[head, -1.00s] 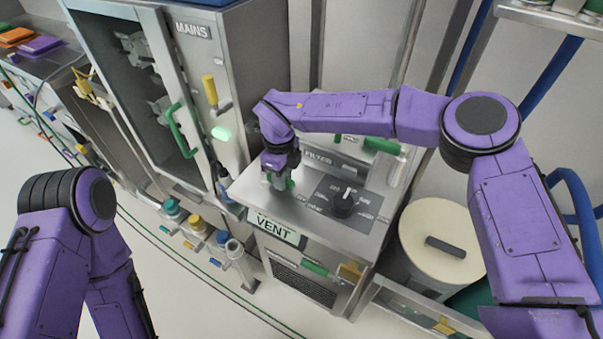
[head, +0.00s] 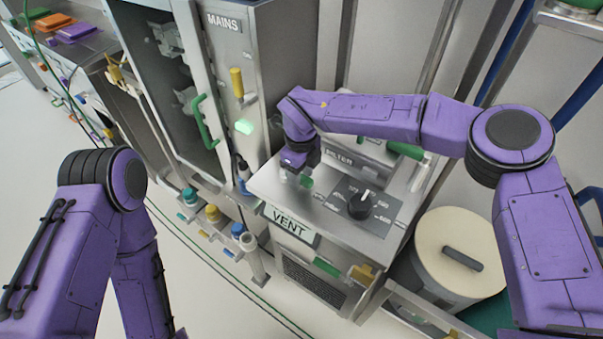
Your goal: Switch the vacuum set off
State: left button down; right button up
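A steel unit with a VENT label (head: 289,221) stands in the middle of the head view. On its top is a black rotary knob (head: 361,206) with a white pointer mark, set on a dark plate with printed markings. My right gripper (head: 299,179) points down over the unit's top, left of the knob and apart from it. Its fingers are small and partly hidden, with something green beside them. I cannot tell whether it is open or shut. My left arm comes in at the lower left; its gripper is out of view.
A MAINS cabinet (head: 282,60) with a yellow handle (head: 237,83) and a lit green lamp (head: 243,127) stands behind left. A FILTER box (head: 352,160) is behind the knob. A lidded drum (head: 455,240) stands at the right. Several colour-capped bottles stand low left of the unit.

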notch_tip(320, 180, up, 11)
jog(key=b, duration=0.1)
jog(key=shift+f+b, duration=0.2)
jog(key=shift+b, duration=0.2)
